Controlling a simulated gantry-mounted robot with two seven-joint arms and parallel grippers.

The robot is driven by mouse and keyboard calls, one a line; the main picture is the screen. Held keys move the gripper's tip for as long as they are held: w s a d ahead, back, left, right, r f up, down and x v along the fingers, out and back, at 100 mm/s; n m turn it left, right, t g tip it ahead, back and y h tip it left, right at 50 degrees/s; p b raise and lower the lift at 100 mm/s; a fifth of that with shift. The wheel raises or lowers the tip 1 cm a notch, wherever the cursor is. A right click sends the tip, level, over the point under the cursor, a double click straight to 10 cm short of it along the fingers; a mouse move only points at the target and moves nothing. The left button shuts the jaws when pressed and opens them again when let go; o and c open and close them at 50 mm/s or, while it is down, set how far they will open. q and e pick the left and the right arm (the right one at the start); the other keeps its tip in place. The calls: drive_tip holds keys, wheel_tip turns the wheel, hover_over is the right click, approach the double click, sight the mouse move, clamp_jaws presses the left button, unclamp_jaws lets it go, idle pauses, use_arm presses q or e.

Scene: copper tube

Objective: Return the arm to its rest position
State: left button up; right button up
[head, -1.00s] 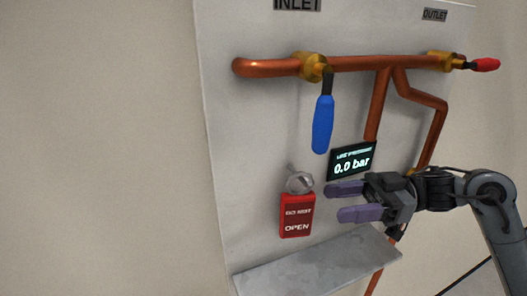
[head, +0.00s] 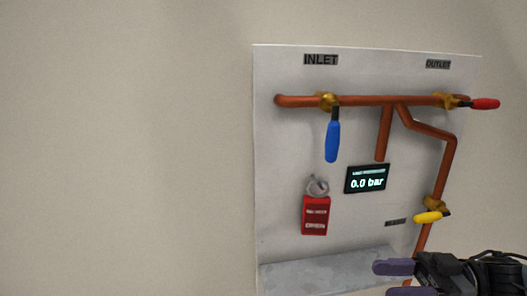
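My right gripper (head: 390,279) is at the lower right of the head view, in front of the panel's shelf. Its two purple fingers are apart with nothing seen between them; the lower finger is partly cut off by the bottom edge. The arm behind it runs off the right edge. My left gripper is not in view.
A pale panel (head: 280,200) carries copper pipe (head: 360,101), a blue-handled inlet valve (head: 332,140), a red-handled outlet valve (head: 484,104) and a yellow-handled valve (head: 429,217). A display (head: 367,179) reads 0.0 bar. A red tag (head: 315,216) hangs above the grey shelf (head: 320,272).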

drive_tip(key=s+a+f+m+t+h+p, duration=0.1)
drive_tip(key=s+a+f+m+t+p, duration=0.2)
drive_tip(key=s+a+f+m, duration=0.65)
drive_tip(key=s+a+f+n+t+h+p, duration=0.15)
drive_tip(key=a+f+t+p, duration=0.4)
drive_tip(key=f, duration=0.85)
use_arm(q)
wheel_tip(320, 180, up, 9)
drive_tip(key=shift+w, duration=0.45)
use_arm(e)
drive_tip(key=s+d+f+m+g+h, duration=0.3)
drive_tip(key=s+d+h, duration=0.3)
drive_tip(key=d+h, duration=0.1)
drive_tip(key=s+d+f+m+g+h, duration=0.3)
drive_tip(key=s+d+h, duration=0.3)
drive_tip(key=d+h, duration=0.1)
drive_tip(key=shift+d+f+h, duration=0.2)
drive_tip(key=shift+f+h, duration=0.2)
drive_tip(key=shift+h, duration=0.25)
